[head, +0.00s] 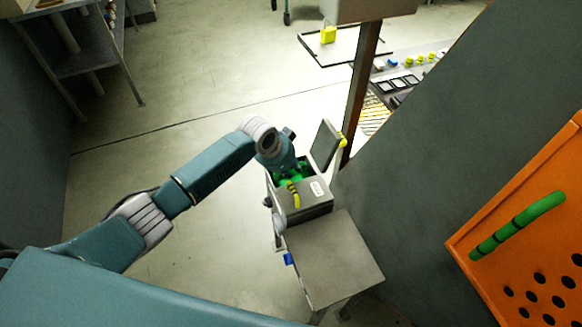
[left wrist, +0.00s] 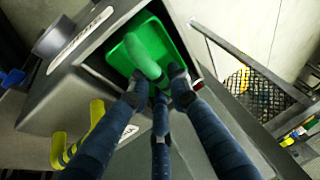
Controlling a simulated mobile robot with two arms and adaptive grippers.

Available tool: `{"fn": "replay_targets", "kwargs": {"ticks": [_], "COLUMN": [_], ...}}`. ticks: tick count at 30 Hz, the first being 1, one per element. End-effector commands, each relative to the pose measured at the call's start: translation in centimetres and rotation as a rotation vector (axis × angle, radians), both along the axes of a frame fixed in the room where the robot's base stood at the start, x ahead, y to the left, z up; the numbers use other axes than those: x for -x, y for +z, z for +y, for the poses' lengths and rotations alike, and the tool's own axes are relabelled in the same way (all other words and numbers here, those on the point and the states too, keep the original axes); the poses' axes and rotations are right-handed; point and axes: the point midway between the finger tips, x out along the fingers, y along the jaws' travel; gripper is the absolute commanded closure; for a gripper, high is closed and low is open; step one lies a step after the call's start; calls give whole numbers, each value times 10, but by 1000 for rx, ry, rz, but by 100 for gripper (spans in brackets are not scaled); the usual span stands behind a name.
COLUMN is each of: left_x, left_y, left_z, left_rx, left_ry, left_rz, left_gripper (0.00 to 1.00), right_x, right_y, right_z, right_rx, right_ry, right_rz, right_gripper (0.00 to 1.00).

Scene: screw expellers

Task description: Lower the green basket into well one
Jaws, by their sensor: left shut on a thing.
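The green basket (left wrist: 178,42) shows in the left wrist view at the rectangular opening (left wrist: 97,62) of a grey machine. It also shows in the head view (head: 281,180), mostly hidden under my wrist. My left gripper (left wrist: 157,88) is shut on the basket's green arched handle (left wrist: 148,62). The basket seems at least partly within the opening; how deep it sits I cannot tell. No number for well one is readable. In the head view my left gripper (head: 290,170) is over the machine (head: 317,207). My right gripper is not in view.
A raised grey lid (head: 325,145) with a yellow knob stands behind the opening. A yellow-and-black handle (head: 295,195) is on the closed cover in front. A grey side table (head: 335,262) adjoins it. A dark post (head: 360,90) stands close behind. An orange perforated panel (head: 540,255) is at right.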

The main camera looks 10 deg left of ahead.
Motion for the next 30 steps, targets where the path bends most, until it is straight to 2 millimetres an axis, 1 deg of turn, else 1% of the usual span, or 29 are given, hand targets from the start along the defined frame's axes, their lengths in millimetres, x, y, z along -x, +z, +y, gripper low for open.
{"fn": "replay_targets", "kwargs": {"ticks": [1,8,9,12,18,19,21,30], "left_x": [0,0,0,0,0,0,0,0], "left_y": [-2,-2,-2,-2,-3,-3,-3,-2], "left_z": [0,0,0,0,0,0,0,0], "left_rx": [0,1,1,1,0,-1,-1,-1], "left_ry": [0,0,0,0,0,0,0,0], "left_rz": [-1,-1,-1,-1,0,1,1,1], "left_gripper": [100,100,78,60,60,56,44,44], "right_x": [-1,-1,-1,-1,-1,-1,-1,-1], "right_y": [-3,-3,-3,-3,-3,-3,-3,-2], "right_z": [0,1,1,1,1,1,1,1], "right_rx": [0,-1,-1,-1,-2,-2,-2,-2], "right_ry": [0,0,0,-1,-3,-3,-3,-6], "right_rz": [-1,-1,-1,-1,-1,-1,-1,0], "right_gripper": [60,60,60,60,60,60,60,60]}}
